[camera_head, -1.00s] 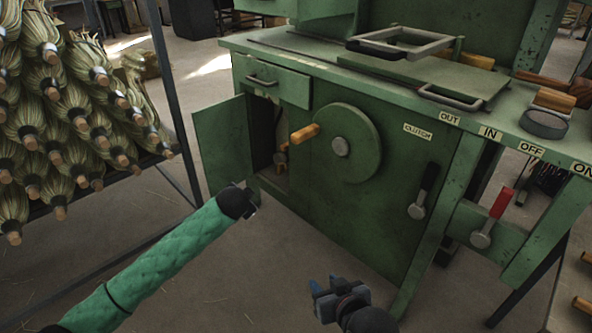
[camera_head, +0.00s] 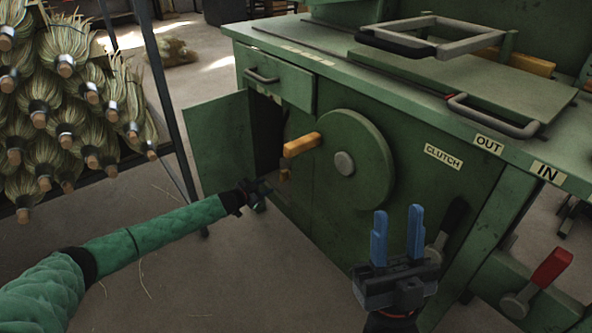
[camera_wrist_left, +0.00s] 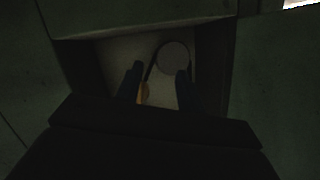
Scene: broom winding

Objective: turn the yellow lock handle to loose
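The yellow lock handle (camera_head: 285,174) shows only as a small yellow piece inside the dark opening of the green machine. In the left wrist view a dim yellow piece (camera_wrist_left: 143,93) lies near the left finger, below a round grey disc (camera_wrist_left: 173,57). My left gripper (camera_head: 262,192) is at the opening, below and left of the yellow piece. Its fingers are apart in the left wrist view (camera_wrist_left: 157,82), with nothing clearly held. Whether a finger touches the yellow piece is too dark to tell. My right gripper (camera_head: 398,222) is open and empty, blue fingers up, before the machine front.
The open cabinet door (camera_head: 218,142) stands left of the opening. A green wheel (camera_head: 352,190) with an orange crank handle (camera_head: 302,144) is right of it. A black clutch lever (camera_head: 453,217) and red lever (camera_head: 552,267) are further right.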

